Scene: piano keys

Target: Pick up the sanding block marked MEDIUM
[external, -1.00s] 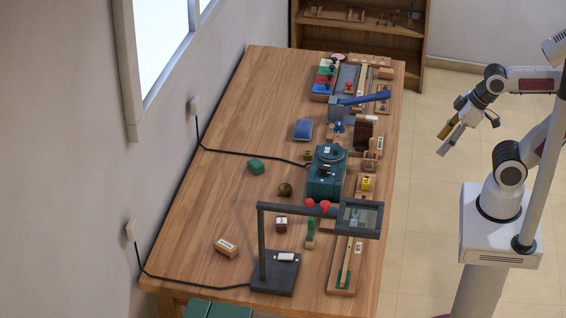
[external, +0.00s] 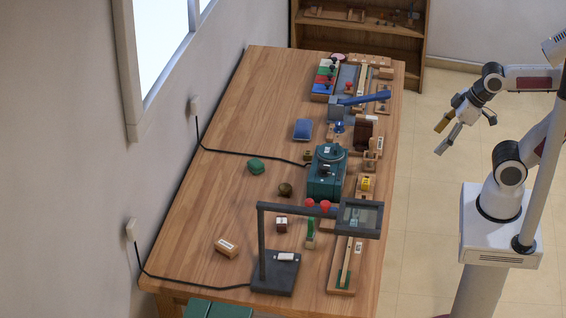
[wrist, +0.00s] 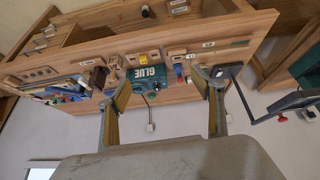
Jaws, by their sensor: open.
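I cannot read the word MEDIUM on any block, so I cannot tell which is the sanding block. A light wooden block (external: 227,247) with a white label lies at the near left of the bench in the external view. A small dark red-brown block (external: 281,225) with a pale label sits right of it. My gripper (external: 440,140) is open and empty, held off the bench's right side, above the floor. In the wrist view its two fingers (wrist: 162,82) stand wide apart with nothing between them.
The wooden bench (external: 220,180) is crowded along its right side. A dark lamp-like stand (external: 263,245) with a magnifier-like head (external: 361,217) rises near the front. A green GLUE machine (external: 326,180) stands mid-bench. The left-middle of the bench is mostly clear, with a black cable across it.

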